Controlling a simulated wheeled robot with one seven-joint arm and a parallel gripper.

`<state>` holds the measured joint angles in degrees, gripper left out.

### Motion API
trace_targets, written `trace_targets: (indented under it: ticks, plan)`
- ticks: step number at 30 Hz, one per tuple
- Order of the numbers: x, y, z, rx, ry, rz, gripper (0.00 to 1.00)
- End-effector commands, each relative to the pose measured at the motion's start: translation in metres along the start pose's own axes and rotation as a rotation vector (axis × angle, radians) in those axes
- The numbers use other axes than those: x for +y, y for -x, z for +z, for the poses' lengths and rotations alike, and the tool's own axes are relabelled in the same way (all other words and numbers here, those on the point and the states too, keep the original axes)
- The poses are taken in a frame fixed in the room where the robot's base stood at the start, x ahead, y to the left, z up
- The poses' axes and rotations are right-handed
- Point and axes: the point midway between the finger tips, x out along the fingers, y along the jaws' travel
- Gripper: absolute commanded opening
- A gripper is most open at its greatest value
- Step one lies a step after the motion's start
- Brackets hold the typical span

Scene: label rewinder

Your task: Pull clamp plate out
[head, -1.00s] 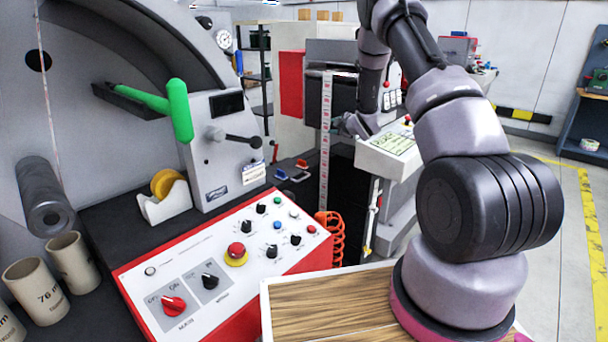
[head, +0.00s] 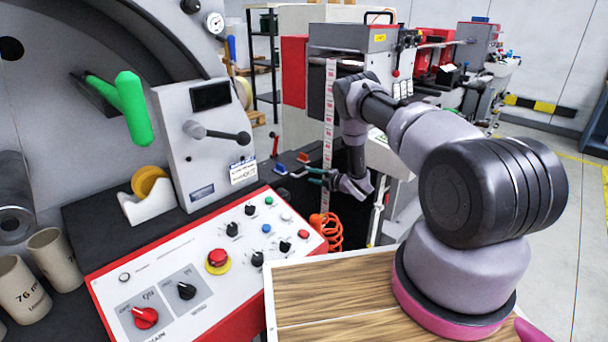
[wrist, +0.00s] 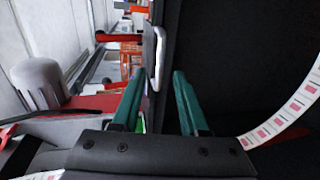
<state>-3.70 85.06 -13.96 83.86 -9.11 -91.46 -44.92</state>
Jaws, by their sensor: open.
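My gripper (head: 309,176) is at the right end of the dark bench top in the head view, pointing left. In the wrist view its two green fingers (wrist: 158,80) are spread with nothing between them. A thin, pale metal loop or plate edge (wrist: 159,55) lies just beyond the fingertips, roughly in line with the gap and apart from them. It may be the clamp plate, but I cannot be sure. In the head view, small red (head: 302,157) and blue (head: 281,168) parts sit beside the gripper at the bench edge. The gripper partly hides that spot.
A red-handled lever (head: 275,144) stands nearby. The control panel (head: 200,265) and orange coiled hose (head: 326,232) are in front.

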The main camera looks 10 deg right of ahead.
Motion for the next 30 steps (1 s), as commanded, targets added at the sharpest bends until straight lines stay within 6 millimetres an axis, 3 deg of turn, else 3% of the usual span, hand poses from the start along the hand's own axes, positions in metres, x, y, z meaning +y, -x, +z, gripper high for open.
trace_targets:
  ticks: [3, 9, 21, 22, 25, 30]
  plan:
    - [0.0, -0.024, -0.001, 0.002, 0.002, 0.0, 0.44]
    - [0.0, -0.05, 0.0, -0.001, 0.0, 0.0, 0.44]
    - [0.001, -0.058, 0.0, -0.002, -0.002, 0.0, 0.44]
    - [0.001, -0.058, 0.0, -0.002, -0.002, 0.0, 0.36]
    - [0.001, -0.058, 0.0, -0.002, -0.002, 0.0, 0.0]
    - [0.001, -0.058, 0.0, -0.002, -0.002, 0.0, 0.0]
